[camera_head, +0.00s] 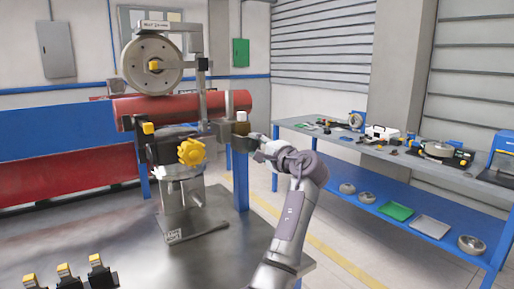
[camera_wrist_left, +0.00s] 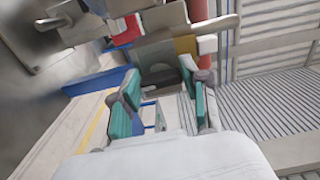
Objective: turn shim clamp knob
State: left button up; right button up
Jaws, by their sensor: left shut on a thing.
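The metal fixture (camera_head: 182,190) stands on the grey table. A yellow star-shaped knob (camera_head: 192,151) is on its front. In the left wrist view the teal finger pads (camera_wrist_left: 163,105) are on either side of a dark grey part (camera_wrist_left: 160,76), with the yellow cap (camera_wrist_left: 186,45) just beyond. The jaws are shut on this part; which part is the clamp knob is unclear. My right gripper is out of view.
A red cylinder (camera_head: 180,105) lies behind the fixture, below a round grey wheel (camera_head: 151,64). Several yellow-topped black clamps (camera_head: 98,270) stand at the table's front left. A blue workbench (camera_head: 390,200) with tools and bowls is at right. Open floor lies between.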

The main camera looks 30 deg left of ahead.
pick_arm(q)
jog(key=o, duration=1.1)
jog(key=shift+o, duration=0.2)
jog(key=v, duration=1.2)
